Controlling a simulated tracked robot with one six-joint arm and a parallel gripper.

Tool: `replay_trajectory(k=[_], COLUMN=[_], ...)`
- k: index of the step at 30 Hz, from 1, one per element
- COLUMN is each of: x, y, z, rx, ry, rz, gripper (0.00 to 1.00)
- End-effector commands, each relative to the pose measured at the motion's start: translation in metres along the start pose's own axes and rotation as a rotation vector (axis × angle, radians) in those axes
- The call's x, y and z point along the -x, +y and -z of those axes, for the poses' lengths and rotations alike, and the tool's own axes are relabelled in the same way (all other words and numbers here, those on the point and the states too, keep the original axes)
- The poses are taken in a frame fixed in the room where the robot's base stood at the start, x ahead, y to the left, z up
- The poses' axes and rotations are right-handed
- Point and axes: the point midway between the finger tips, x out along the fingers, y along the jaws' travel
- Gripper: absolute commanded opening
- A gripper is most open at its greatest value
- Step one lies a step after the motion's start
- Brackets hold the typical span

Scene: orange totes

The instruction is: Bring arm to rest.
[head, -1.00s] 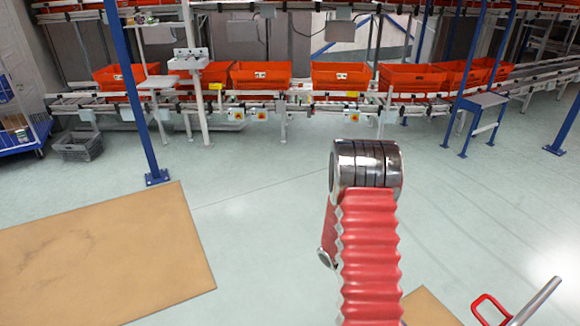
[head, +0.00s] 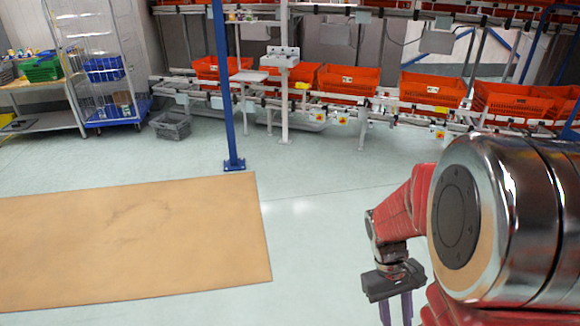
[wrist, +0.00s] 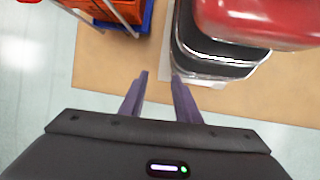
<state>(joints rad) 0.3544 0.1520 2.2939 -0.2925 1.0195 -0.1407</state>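My arm is in the right part of the head view, with a large chrome joint close to the camera and red ribbed sleeves. My gripper (head: 396,309) hangs from it, pointing down over the pale floor, partly cut off by the bottom edge. In the wrist view my gripper (wrist: 160,92) shows two purple fingers standing apart with nothing between them. It is open and empty.
A brown floor panel (head: 130,240) lies at left, beside a blue post (head: 224,90). Orange totes (head: 348,80) line a conveyor behind. A grey crate (head: 171,125) and wire trolley (head: 100,65) stand far left. The wrist view shows an orange tote (wrist: 118,13) at top left.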

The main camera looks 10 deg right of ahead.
Motion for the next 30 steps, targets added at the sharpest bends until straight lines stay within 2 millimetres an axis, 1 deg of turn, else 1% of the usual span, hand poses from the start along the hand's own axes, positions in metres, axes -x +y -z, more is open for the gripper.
replay_trajectory(k=[1, 3, 9, 16, 23, 30], x=[0.009, 0.020, 0.051, 0.085, 0.117, 0.147], y=[-0.006, -0.014, -0.038, -0.064, -0.089, -0.111], z=[0.000, 0.000, -0.001, -0.007, -0.019, -0.037], rx=[-0.018, -0.045, -0.111, -0.152, -0.153, -0.121], ry=[0.037, 0.084, 0.215, 0.359, 0.497, 0.630], rz=[0.002, 0.010, 0.039, 0.078, 0.114, 0.139], gripper=[0.30, 0.30, 0.30, 0.30, 0.30, 0.30])
